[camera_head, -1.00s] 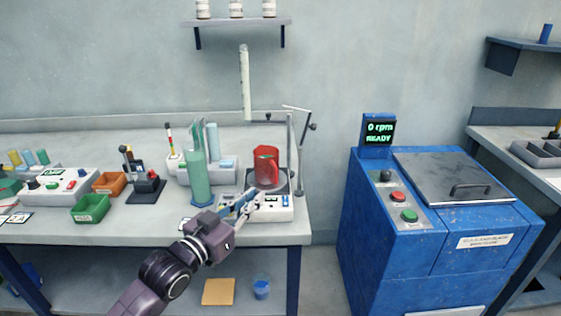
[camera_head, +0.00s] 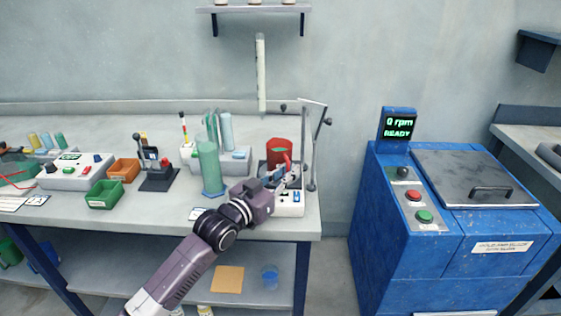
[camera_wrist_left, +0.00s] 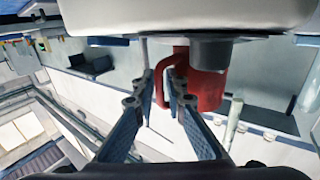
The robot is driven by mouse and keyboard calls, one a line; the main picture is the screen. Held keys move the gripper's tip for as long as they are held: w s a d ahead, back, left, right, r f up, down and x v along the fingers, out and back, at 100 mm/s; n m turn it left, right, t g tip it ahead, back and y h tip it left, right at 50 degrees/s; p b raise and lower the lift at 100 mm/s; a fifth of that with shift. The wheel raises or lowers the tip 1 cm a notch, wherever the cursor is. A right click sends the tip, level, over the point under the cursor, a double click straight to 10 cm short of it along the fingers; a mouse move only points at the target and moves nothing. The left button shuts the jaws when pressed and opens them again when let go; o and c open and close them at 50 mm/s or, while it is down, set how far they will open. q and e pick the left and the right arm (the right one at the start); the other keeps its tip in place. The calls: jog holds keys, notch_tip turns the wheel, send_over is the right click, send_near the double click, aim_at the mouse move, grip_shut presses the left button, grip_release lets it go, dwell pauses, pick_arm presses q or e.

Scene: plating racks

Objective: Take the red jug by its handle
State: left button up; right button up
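The red jug (camera_head: 279,150) stands upright on the white stirrer or scale unit (camera_head: 291,208) near the right end of the bench. My left gripper (camera_head: 285,177) is in front of the jug and partly covers its lower part. The left wrist view is upside down and shows the jug (camera_wrist_left: 207,92) with its handle (camera_wrist_left: 160,80) towards the left. There my left gripper (camera_wrist_left: 160,85) is open, with the handle showing between its two fingertips. I cannot tell whether the fingers reach around the handle or are still short of it. My right gripper is out of view.
A green cylinder (camera_head: 211,170) stands left of the jug. A thin metal stand (camera_head: 308,145) rises close on the jug's right. Green (camera_head: 105,195) and orange (camera_head: 124,169) bins sit further left. A blue machine (camera_head: 385,230) stands right of the bench, across a gap.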

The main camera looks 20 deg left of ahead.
pick_arm(q)
grip_shut()
jog(key=shift+r, duration=0.1)
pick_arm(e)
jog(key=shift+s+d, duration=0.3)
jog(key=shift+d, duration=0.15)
